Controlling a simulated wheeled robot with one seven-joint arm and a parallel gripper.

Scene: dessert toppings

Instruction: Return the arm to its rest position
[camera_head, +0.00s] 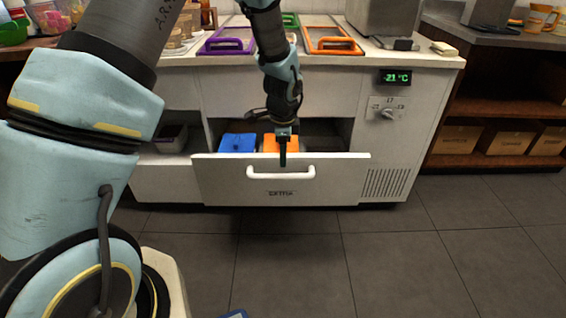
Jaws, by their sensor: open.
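My arm (100,90) fills the left of the head view and reaches over to the middle of the counter front. My gripper (283,160) points down at the top edge of the pulled-out drawer (230,181), seen edge-on, and nothing shows between its fingers. I cannot tell whether it touches the drawer front. The drawer has a white handle (281,176) just below my gripper. Inside the drawer are a blue container (238,142) on the left and an orange container (270,143) partly hidden behind my gripper.
The counter above carries a purple-rimmed tray (228,45) and an orange-rimmed tray (331,44). A control panel with a knob (387,113) is at right. Shelves with cardboard boxes (457,139) stand farther right. The tiled floor (420,255) in front is mostly clear.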

